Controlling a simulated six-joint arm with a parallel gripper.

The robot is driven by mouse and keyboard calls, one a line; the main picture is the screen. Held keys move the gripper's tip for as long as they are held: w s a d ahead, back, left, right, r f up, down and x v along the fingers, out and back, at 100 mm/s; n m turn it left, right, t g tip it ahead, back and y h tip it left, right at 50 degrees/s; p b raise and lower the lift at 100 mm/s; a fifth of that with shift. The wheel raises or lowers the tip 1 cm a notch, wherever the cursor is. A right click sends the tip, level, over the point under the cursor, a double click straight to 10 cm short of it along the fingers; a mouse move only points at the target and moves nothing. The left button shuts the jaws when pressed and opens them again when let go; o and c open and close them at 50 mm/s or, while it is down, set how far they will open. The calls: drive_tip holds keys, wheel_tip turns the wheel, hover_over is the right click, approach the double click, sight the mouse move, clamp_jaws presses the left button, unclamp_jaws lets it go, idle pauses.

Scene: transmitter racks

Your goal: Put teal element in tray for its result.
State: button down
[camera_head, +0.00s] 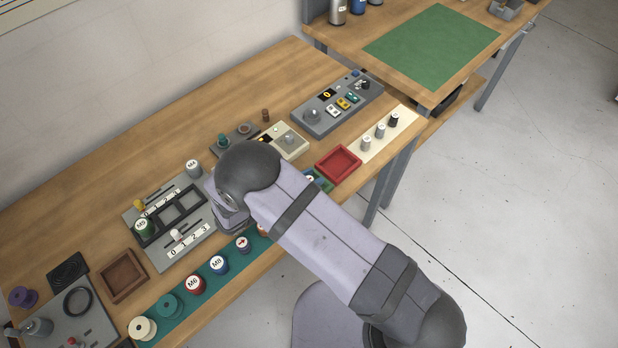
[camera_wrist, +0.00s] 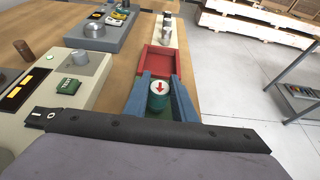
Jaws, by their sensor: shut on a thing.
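In the wrist view the teal element (camera_wrist: 158,102) is a short upright cylinder with a white top bearing a red arrow. The blue-grey fingers of my gripper (camera_wrist: 160,96) flank it, shut on it. A small green tray (camera_head: 327,184) shows past my arm in the head view, partly hidden. The element is over or inside this tray; I cannot tell its exact height. A red tray (camera_head: 339,163) lies just beyond; it also shows in the wrist view (camera_wrist: 160,62). A brown tray (camera_head: 123,276) is at the lower left. My arm hides much of the gripper in the head view.
A cream device (camera_head: 286,141) with a TEST button (camera_wrist: 68,86) stands left of the trays. A grey control panel (camera_head: 337,104) is farther back. Several labelled elements stand on a teal strip (camera_head: 182,318) along the bench's front edge. A slotted grey board (camera_head: 169,222) lies behind them.

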drive_tip(key=shift+f, duration=0.3)
drive_tip(key=shift+f, duration=0.2)
drive_tip(key=c, duration=1.5)
unclamp_jaws()
drive_tip(key=shift+o, duration=0.2)
drive_tip(key=shift+r, duration=0.1)
